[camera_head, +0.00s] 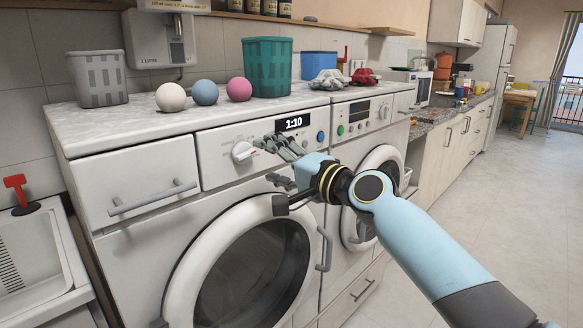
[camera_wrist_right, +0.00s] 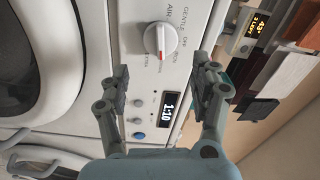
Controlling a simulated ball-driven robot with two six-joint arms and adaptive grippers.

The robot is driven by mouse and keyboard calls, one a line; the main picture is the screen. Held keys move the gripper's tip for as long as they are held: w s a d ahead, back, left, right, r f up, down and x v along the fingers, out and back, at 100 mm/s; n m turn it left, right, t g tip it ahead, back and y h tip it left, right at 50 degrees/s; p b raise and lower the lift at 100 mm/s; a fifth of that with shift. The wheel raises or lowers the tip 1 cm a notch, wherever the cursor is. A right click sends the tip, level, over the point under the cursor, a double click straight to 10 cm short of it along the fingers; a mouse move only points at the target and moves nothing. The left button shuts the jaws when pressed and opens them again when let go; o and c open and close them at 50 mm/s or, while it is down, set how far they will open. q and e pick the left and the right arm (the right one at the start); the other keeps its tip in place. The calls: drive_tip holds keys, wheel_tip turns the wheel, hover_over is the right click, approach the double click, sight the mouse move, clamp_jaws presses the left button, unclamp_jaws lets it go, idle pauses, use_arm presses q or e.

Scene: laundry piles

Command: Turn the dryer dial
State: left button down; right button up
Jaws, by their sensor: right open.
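The dryer dial (camera_head: 242,152) is a round white knob with a red mark, on the front panel of the left machine, left of its lit 1:10 display (camera_head: 293,123). In the right wrist view the dial (camera_wrist_right: 160,39) shows beyond the fingertips, roughly centred between them, with printed labels around it. My right gripper (camera_head: 268,160) is open and empty, in front of the panel just right of the dial. In the right wrist view its two fingers (camera_wrist_right: 161,66) stand wide apart, and the dial appears clear of both. My left gripper is not in view.
A grey basket (camera_head: 97,80), several coloured balls, a teal basket (camera_head: 267,68) and a blue bin (camera_head: 319,65) stand on the countertop. A drawer handle (camera_head: 153,197) and the round door (camera_head: 252,275) project nearby. Open floor lies to the right.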

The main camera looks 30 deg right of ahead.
drive_tip(key=v, duration=0.6)
drive_tip(key=shift+s, duration=0.25)
drive_tip(key=shift+d, duration=0.1)
drive_tip(key=s+d+f+g+h+b, duration=0.1)
drive_tip(key=s+f+g+h, duration=0.3)
drive_tip(key=f, duration=1)
drive_tip(key=s+d+f+n+g+y+b, duration=0.15)
drive_tip(key=s+f, duration=0.45)
drive_tip(key=f, duration=0.7)
drive_tip(key=s+d+f+m+g+h, duration=0.1)
drive_tip(key=s+d+f+g+h, duration=0.3)
drive_tip(key=f, duration=1)
drive_tip(key=s+f+n+g, duration=0.2)
drive_tip(key=s+f+n, duration=0.2)
drive_tip(key=s+f, duration=0.3)
drive_tip(key=s+f+n+g+b, duration=0.1)
drive_tip(key=s+f+n, duration=0.3)
drive_tip(key=s, duration=1.4)
drive_tip(key=s+f+n+g, duration=0.3)
drive_tip(key=s+f+n, duration=0.1)
drive_tip(key=s+f, duration=0.6)
drive_tip(key=s, duration=0.3)
drive_tip(key=shift+g, duration=0.35)
